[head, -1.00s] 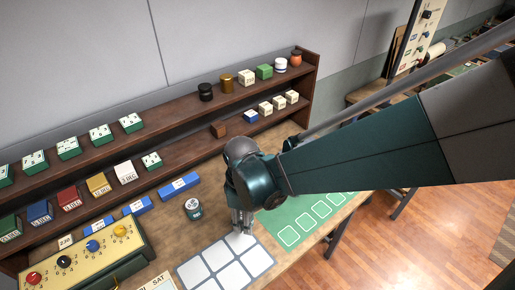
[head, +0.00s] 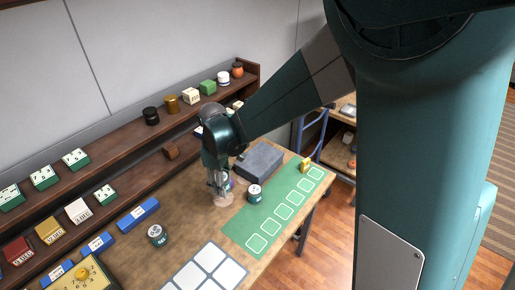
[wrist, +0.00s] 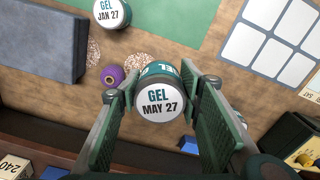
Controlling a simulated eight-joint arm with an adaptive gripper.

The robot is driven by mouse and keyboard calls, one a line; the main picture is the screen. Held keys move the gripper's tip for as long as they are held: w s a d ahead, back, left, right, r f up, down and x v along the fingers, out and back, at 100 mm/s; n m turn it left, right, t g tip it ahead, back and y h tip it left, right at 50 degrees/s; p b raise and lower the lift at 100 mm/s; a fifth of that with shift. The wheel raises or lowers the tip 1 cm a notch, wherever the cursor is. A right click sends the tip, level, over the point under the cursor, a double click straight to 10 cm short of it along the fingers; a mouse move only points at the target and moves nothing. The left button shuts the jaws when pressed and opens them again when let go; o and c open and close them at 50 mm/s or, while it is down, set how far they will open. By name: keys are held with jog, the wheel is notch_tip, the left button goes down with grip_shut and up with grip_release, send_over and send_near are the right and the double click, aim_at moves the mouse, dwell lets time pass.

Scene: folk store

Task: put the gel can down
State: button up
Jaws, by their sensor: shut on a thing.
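My gripper (head: 220,192) is over the wooden table, between the shelf and the green mat. In the wrist view its two green-padded fingers (wrist: 160,90) are shut on a gel can (wrist: 160,102) with a white lid reading GEL MAY 27. A second gel can (head: 254,193), marked JAN 27 in the wrist view (wrist: 112,12), stands by the mat's left edge. Another similar can (head: 157,236) stands nearer the blue blocks.
A grey box (head: 259,160) lies just beyond my gripper. A purple spool (wrist: 112,77) and a pinkish speckled patch (wrist: 132,64) are close to the held can. The green mat (head: 262,222) has outlined squares. A white-celled panel (head: 208,268) lies nearer. Shelves (head: 110,183) line the wall.

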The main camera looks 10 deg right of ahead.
jog(key=w+d+r+m+p, duration=0.25)
jog(key=w+d, duration=0.45)
jog(key=w, duration=0.5)
jog(key=m, duration=0.3)
send_over(260, 158)
jog(key=shift+w+d+r+p, duration=0.1)
jog(key=shift+r+p, duration=0.35)
jog(key=shift+f, duration=3.1)
jog(key=shift+f, duration=1.9)
jog(key=shift+f, duration=0.15)
